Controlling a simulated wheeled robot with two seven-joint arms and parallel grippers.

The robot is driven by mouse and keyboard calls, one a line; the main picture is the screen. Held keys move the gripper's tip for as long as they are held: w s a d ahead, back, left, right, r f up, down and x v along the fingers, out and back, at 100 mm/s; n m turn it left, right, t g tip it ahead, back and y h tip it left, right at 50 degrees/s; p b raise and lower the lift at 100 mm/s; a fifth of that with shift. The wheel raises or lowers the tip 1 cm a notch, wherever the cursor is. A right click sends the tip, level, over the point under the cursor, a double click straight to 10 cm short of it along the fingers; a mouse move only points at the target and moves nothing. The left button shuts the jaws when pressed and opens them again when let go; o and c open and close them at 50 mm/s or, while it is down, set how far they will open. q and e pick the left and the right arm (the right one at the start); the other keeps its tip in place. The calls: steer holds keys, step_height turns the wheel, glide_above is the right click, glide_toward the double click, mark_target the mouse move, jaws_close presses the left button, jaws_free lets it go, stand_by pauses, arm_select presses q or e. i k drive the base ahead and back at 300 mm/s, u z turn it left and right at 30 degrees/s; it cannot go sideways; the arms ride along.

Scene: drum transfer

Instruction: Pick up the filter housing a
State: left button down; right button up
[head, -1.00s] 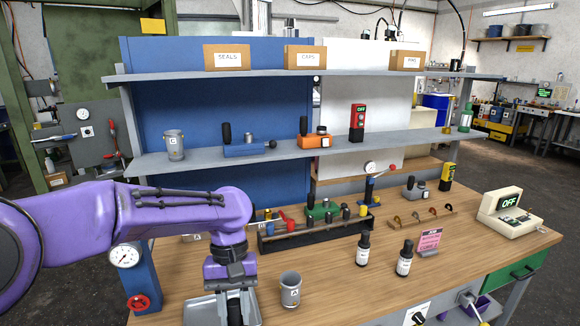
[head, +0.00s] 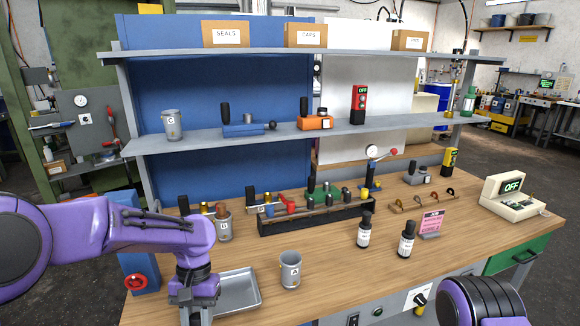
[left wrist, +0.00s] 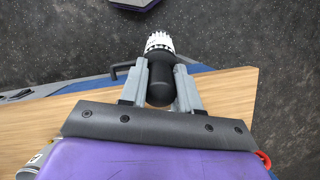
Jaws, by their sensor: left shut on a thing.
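My left gripper (left wrist: 160,92) is shut on a dark, round-ended cylindrical part (left wrist: 159,88) with a white ribbed end and a thin dark hooked bar beside it. I cannot tell whether this is filter housing a. In the head view, my left gripper (head: 194,316) points down at the bottom edge, left of the metal tray, and its tips are largely cut off. A grey metal cup marked A (head: 290,270) stands upright on the bench, to the right of the tray and apart from the gripper. My right arm shows at the bottom right; its gripper is out of view.
The metal tray (head: 240,291) lies near the bench's front edge. A cup marked B (head: 223,226) stands behind it, and a cup marked C (head: 172,125) is on the shelf. A dark rack (head: 318,220) and two dark bottles (head: 364,230) stand farther right.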

mark_target(291, 261)
steer(key=z, duration=0.55)
steer(key=k, duration=0.75)
steer(key=z, duration=0.8)
steer(key=k, duration=0.45)
steer(key=z, duration=0.35)
steer(key=i, duration=1.35)
steer(key=u, duration=1.45)
steer(key=i, duration=0.7)
steer(key=u, duration=0.85)
